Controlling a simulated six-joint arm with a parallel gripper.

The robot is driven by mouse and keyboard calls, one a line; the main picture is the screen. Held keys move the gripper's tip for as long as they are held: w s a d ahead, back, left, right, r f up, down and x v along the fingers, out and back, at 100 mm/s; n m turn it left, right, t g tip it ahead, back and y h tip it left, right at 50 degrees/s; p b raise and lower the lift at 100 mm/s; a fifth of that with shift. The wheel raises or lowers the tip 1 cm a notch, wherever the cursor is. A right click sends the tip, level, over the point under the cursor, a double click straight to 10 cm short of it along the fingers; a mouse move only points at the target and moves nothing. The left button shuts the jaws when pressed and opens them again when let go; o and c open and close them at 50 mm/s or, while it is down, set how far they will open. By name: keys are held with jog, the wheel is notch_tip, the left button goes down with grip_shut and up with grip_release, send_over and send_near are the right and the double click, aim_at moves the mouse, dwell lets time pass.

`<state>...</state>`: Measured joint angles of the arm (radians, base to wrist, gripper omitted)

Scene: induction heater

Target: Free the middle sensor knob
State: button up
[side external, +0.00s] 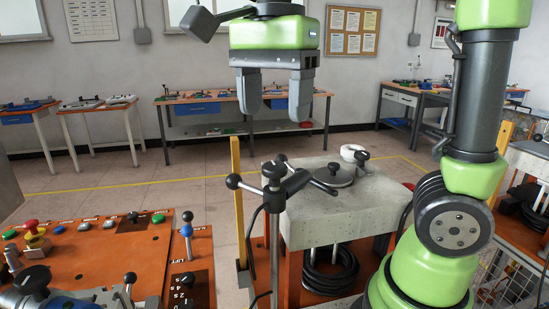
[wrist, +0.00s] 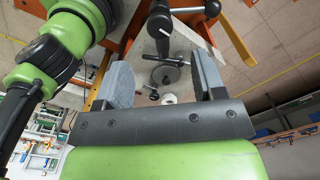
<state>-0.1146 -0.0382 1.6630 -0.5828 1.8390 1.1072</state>
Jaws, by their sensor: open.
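My gripper (side external: 274,110) is open and empty, fingers pointing down, high above the heater block in the side view. I cannot tell for certain which is the middle sensor knob. In the wrist view the gripper (wrist: 163,82) frames a round dark disc (wrist: 165,75) and a dark clamp arm (wrist: 160,25) beyond the fingers. Nothing is between the fingers.
A pale block (side external: 340,205) on an orange stand carries a dark disc (side external: 334,175) and a white ring (side external: 353,152). An orange control panel (side external: 120,250) with buttons and levers is at the left. A yellow post (side external: 240,210) rises beside the clamp. Air around the gripper is clear.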

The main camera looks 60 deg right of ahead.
aim_at(274, 165)
notch_tip(274, 165, down, 8)
jog(key=shift+f, duration=0.1)
jog(key=shift+c, duration=0.2)
jog(key=c, duration=0.9)
